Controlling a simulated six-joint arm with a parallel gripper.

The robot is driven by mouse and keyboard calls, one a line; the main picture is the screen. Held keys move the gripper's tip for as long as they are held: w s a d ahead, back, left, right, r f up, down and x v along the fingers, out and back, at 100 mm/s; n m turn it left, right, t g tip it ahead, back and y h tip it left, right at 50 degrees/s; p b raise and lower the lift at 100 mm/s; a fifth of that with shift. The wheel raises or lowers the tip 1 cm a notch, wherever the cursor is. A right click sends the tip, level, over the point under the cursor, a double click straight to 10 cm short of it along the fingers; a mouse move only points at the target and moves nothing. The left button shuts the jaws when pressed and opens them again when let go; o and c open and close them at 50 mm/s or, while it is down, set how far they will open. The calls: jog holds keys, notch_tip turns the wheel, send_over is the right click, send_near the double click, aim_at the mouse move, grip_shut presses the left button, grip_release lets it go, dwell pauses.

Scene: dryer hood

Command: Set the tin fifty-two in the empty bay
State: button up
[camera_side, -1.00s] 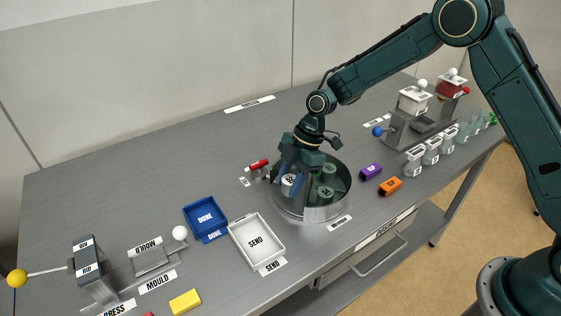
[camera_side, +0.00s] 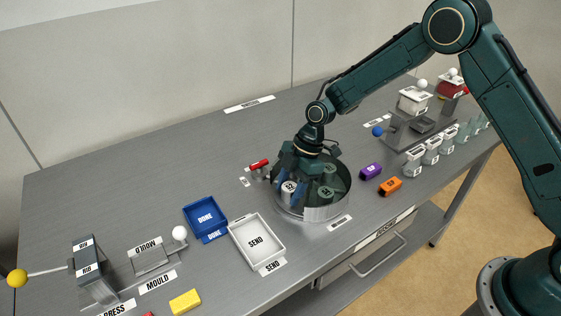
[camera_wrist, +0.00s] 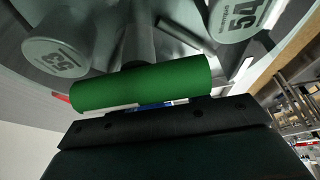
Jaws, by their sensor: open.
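The round dryer drum (camera_side: 325,213) stands mid-table in the side view, with several tins inside. A pale tin (camera_side: 289,192) at its left has a number too small to read surely; two greenish tins (camera_side: 327,193) stand right of it. My gripper (camera_side: 308,167) is open over the drum, its fingertips hard to make out. In the wrist view, a tin marked what looks like 53 (camera_wrist: 58,55) is at left and another tin (camera_wrist: 238,16) at upper right. A green bar (camera_wrist: 142,90) lies close across my gripper; I cannot tell whether it touches. The empty bay is not clearly visible.
A red-handled part (camera_side: 258,164) sits left of the drum. Purple (camera_side: 371,171) and orange (camera_side: 390,187) blocks lie to the right. The back left table is clear.

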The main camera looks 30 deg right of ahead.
jog(key=shift+r, duration=0.1)
jog(key=v, duration=1.2)
jog(key=shift+r, duration=0.15)
dwell(0.4)
jog(key=s+d+r+m+t+h, duration=0.1)
jog(key=s+d+r+m+t, duration=0.2)
jog(key=s+r, duration=0.4)
jog(key=s+d+r+m+h, duration=0.1)
jog(key=s+d+r+m, duration=0.2)
jog(key=s+r+m, duration=0.4)
jog(key=s+d+m+t+h, duration=0.1)
jog(key=s+d+m, duration=0.2)
jog(key=s, duration=0.5)
jog(key=s+d+r+m+t+h, duration=0.1)
jog(key=s+d+m, duration=0.1)
jog(key=s+m, duration=0.3)
jog(key=s, duration=0.4)
jog(key=shift+d+r+t, duration=0.3)
jog(key=shift+d+r, duration=0.05)
